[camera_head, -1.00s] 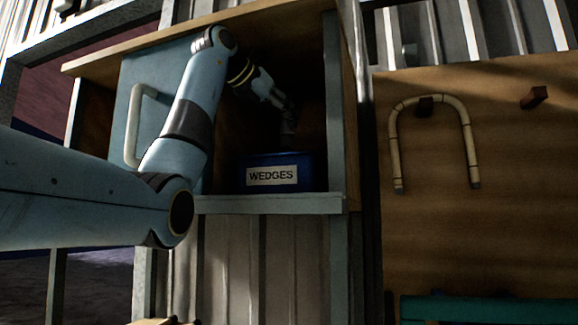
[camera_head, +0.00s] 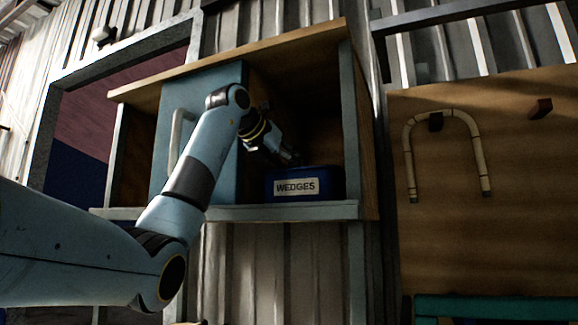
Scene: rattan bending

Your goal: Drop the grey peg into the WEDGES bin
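The blue WEDGES bin (camera_head: 333,184), with a white label on its front, stands on the cabinet shelf to the right of the blue door. My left gripper (camera_head: 290,158) reaches into the open cabinet, its fingertips just above the bin's rim near its left half. The fingers are small and dark, so I cannot tell whether they are open or shut. I cannot make out the grey peg apart from the fingers, and the inside of the bin is hidden. My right gripper is not in view.
The wooden cabinet's blue door (camera_head: 172,135) with a pale handle is beside my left forearm. The shelf's front edge (camera_head: 300,211) runs below the bin. A bent rattan cane (camera_head: 411,150) hangs on a peg on the wooden board at right.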

